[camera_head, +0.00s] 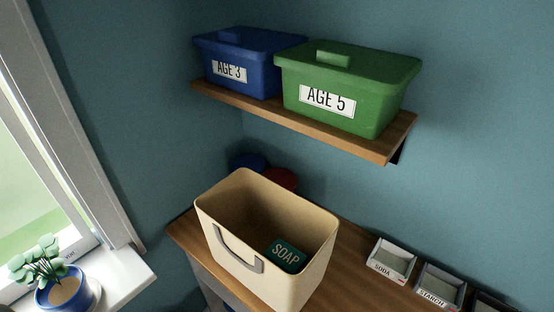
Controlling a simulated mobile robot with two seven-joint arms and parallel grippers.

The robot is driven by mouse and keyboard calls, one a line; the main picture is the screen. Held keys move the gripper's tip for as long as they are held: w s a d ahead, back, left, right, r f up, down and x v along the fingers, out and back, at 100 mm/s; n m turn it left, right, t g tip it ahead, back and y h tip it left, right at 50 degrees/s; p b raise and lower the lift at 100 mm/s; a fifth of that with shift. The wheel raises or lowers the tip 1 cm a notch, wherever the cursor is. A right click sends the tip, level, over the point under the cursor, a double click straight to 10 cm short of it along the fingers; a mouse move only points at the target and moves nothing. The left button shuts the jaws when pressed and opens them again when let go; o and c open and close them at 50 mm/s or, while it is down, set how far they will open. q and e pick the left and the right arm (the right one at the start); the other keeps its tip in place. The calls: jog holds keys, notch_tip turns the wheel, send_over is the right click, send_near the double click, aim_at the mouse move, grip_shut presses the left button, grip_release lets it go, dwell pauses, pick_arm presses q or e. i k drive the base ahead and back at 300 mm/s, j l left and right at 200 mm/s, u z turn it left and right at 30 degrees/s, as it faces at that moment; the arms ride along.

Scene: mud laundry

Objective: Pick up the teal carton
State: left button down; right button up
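The teal carton (287,254) has the word "SOAP" on its top face. It lies inside a cream bin (273,284) with a grey handle on its front wall, near the bin's right end. The bin stands on a wooden counter (350,285). The carton's lower part is hidden by the bin's front wall. Neither of my grippers shows in the head view.
A wooden shelf (290,123) above holds a blue tub "AGE 3" (240,65) and a green tub "AGE 5" (345,85). Small open boxes "SODA" (391,260) and "STARCH" (438,288) stand right of the bin. Blue and red round things are partly hidden behind it. A potted plant (62,288) sits left.

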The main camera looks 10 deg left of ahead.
aim_at(286, 257)
jog(key=i+j+u, duration=0.1)
jog(key=i+j, duration=0.15)
jog(key=z, duration=1.75)
jog(key=k+j+u, duration=0.1)
jog(key=j+u, duration=0.4)
jog(key=u, duration=0.15)
jog(key=k, duration=0.05)
